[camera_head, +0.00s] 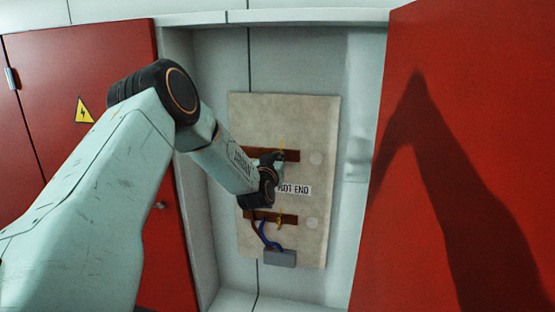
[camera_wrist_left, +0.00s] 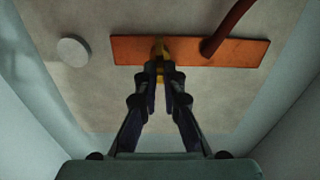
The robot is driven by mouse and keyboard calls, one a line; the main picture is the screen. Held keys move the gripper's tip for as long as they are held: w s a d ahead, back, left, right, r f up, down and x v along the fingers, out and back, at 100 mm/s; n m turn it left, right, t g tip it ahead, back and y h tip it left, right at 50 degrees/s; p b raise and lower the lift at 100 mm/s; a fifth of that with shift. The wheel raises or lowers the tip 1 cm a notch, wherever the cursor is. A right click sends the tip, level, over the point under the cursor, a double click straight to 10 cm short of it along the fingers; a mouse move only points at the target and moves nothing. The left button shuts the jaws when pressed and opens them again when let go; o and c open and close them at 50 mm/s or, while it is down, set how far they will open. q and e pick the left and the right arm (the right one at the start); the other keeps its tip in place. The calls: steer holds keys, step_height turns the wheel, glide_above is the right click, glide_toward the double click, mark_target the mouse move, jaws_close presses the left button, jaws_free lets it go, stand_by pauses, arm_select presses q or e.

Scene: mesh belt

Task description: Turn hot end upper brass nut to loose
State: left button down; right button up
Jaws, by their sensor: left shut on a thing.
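A pale board (camera_head: 318,118) inside the open cabinet carries an upper copper bar (camera_head: 292,155) and a lower copper bar (camera_head: 290,219). A label between them is partly covered by my arm and reads "…OT END". My left gripper (camera_head: 279,160) is at the upper bar. In the left wrist view, its two fingertips (camera_wrist_left: 160,67) close together on the yellow brass nut (camera_wrist_left: 158,47) on the copper bar (camera_wrist_left: 130,50). The fingers hide part of the nut. The lower brass nut (camera_head: 279,222) stands free on the lower bar. My right gripper is not in view.
A brown cable (camera_wrist_left: 226,28) joins the upper bar beside the nut. A blue cable (camera_head: 265,236) runs to a grey box (camera_head: 280,258) below. The red door (camera_head: 460,60) stands close on the right, with my arm's shadow on it. Another red door (camera_head: 60,60) is at left.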

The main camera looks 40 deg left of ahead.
arm_select(q)
steer(key=shift+s+a+f+n+b, duration=0.15)
steer(key=shift+f+n+b, duration=0.15)
steer(key=shift+n+b, duration=3.7)
steer(key=shift+a+f+n+b, duration=0.15)
steer(key=shift+f+n+b, duration=0.15)
steer(key=shift+n+b, duration=3.75)
steer(key=shift+s+a+f+n+b, duration=0.15)
steer(key=shift+f+n+b, duration=0.15)
steer(key=shift+n+b, duration=3.7)
steer(key=c, duration=1.5)
jaws_free()
